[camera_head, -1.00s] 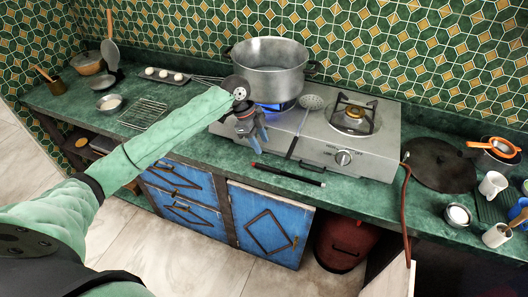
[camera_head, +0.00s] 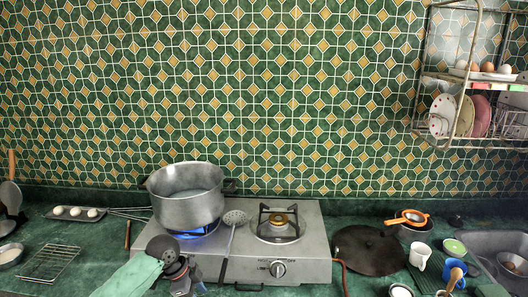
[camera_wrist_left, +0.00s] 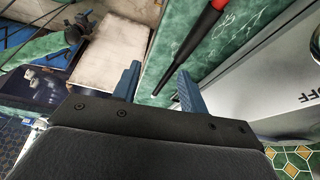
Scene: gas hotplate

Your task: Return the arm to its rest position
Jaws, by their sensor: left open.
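My left arm, in a green sleeve, comes in at the lower left of the head view, its dark wrist in front of the stove's left front corner. The left gripper (camera_wrist_left: 158,85) shows in the left wrist view with two blue fingers apart and nothing between them. Its fingertips are near the counter edge and a red and black stick-like tool (camera_wrist_left: 192,42). The grey gas hotplate (camera_head: 300,252) has a blue flame (camera_head: 194,231) lit under the large metal pot (camera_head: 190,208). My right gripper is not seen.
The right burner (camera_head: 278,224) is bare. A dark round lid (camera_head: 368,250) and cups (camera_head: 420,254) are to the right. A wire rack (camera_head: 50,262) and egg tray (camera_head: 76,213) are to the left.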

